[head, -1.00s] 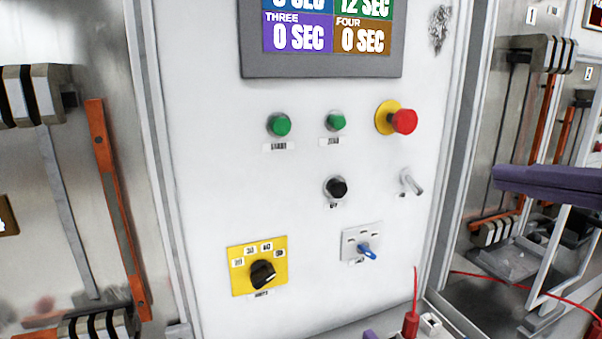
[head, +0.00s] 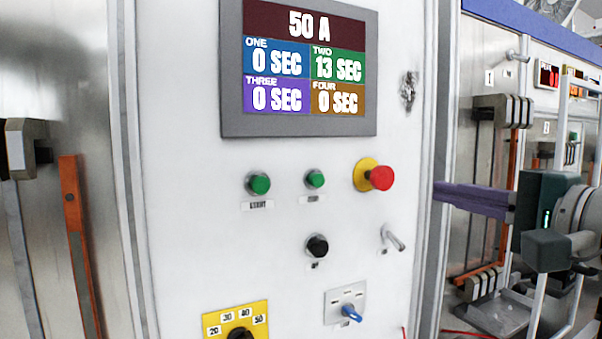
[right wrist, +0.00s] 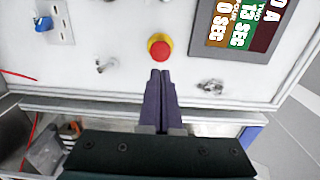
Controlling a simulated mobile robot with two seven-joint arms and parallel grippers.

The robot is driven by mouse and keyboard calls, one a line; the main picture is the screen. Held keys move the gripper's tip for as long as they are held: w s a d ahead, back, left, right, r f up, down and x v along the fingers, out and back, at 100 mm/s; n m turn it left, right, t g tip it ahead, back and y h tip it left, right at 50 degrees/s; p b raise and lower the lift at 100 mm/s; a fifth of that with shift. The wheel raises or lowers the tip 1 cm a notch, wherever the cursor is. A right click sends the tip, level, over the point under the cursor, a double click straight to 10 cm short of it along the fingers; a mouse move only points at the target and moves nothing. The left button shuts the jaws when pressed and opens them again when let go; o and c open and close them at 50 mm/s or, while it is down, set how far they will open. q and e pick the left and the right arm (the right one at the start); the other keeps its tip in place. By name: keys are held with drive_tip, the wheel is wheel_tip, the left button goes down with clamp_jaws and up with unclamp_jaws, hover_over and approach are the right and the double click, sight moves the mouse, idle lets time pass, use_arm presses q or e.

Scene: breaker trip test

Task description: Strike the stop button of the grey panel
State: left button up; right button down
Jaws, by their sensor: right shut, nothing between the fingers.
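The pale grey panel (head: 190,190) faces me with a red mushroom button (head: 381,178) on a yellow collar at its upper right. Two green buttons sit to the left of it: one labelled START (head: 259,183) and one with a label too small to read (head: 315,179). My right gripper (head: 438,190) is shut and empty, its purple fingers pointing at the panel from the right of the red button. In the right wrist view the fingertips (right wrist: 159,76) appear just below the red button (right wrist: 159,48), with no contact to be made out. My left gripper is not in view.
A display (head: 308,60) shows 50 A above the buttons. A black knob (head: 317,246), a toggle lever (head: 393,239), a blue-handled switch (head: 350,312) and a yellow dial plate (head: 236,318) sit lower. A metal frame and cabinets stand at the right.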

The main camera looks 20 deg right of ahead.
sight(385, 179)
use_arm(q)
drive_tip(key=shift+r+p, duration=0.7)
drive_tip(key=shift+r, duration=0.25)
use_arm(e)
drive_tip(key=w, duration=0.9)
drive_tip(key=shift+w+a, duration=0.2)
drive_tip(key=shift+a, duration=0.15)
